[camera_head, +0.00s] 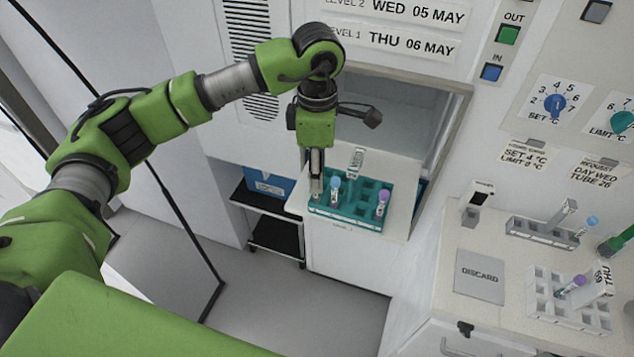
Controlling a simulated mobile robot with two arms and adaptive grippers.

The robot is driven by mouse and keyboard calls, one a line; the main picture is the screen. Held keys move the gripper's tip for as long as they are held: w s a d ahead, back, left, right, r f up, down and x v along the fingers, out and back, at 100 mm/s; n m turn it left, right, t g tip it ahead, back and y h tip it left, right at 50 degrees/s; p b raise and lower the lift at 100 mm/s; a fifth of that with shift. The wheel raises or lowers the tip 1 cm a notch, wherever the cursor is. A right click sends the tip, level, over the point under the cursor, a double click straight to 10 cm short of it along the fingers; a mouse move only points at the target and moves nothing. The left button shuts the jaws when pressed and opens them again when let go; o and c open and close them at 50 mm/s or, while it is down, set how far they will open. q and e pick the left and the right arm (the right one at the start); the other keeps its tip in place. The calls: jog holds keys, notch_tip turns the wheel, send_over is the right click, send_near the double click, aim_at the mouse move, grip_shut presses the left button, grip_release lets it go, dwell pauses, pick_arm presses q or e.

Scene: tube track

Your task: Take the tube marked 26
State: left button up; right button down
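My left gripper (316,188) points down at the left end of a teal rack (350,222) on a pulled-out white shelf. Its fingers look close together, but whether they are apart, shut or around a tube is too small to tell. A purple-capped tube (382,199) stands near the rack's right end. No number 26 is readable on any tube. A card (595,172) on the right panel reads "DAY WED TUBE 26". My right gripper is out of view.
Level 2 is labelled WED 05 MAY (418,12) and Level 1 THU 06 MAY (405,43). A dark cart (274,240) stands below left.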

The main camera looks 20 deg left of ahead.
pick_arm(q)
jog(key=shift+a+f, duration=0.1)
jog(key=shift+f, duration=0.75)
jog(key=c, duration=0.9)
jog(key=shift+c, duration=0.2)
jog(key=shift+r, duration=0.1)
jog(key=shift+w+r, duration=0.1)
jog(key=shift+r, duration=0.45)
jog(key=s+d+r+b, duration=0.3)
jog(key=s+r+b, duration=0.4)
jog(key=s+r, duration=0.4)
jog(key=s, duration=0.3)
jog(key=shift+r, duration=0.4)
